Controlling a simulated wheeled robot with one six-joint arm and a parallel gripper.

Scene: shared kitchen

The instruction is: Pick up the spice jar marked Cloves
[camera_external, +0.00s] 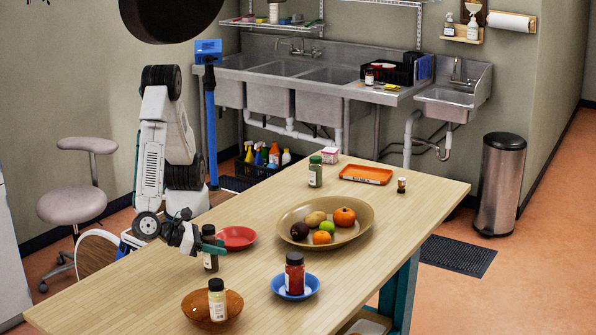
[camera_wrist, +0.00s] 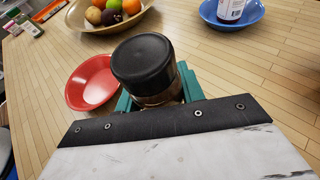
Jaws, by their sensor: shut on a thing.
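A dark brown spice jar with a black lid (camera_external: 210,262) is held at the left of the wooden table, beside the red plate. My gripper (camera_external: 212,245) is shut around it, its green fingers on both sides. In the wrist view the black lid (camera_wrist: 142,60) faces the camera and hides most of the jar. I cannot read its label, nor tell if its base touches the table. Other jars are a pale yellowish one (camera_external: 217,300) in the orange-brown bowl, a red one (camera_external: 294,275) on the blue plate, and a green-lidded one (camera_external: 315,173) at the back.
A red plate (camera_external: 237,237) lies close behind the held jar. A wide tan bowl (camera_external: 365,230) of fruit, a blue plate (camera_external: 309,288), an orange tray (camera_external: 366,174) and a small brown jar (camera_external: 401,185) are on the table.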

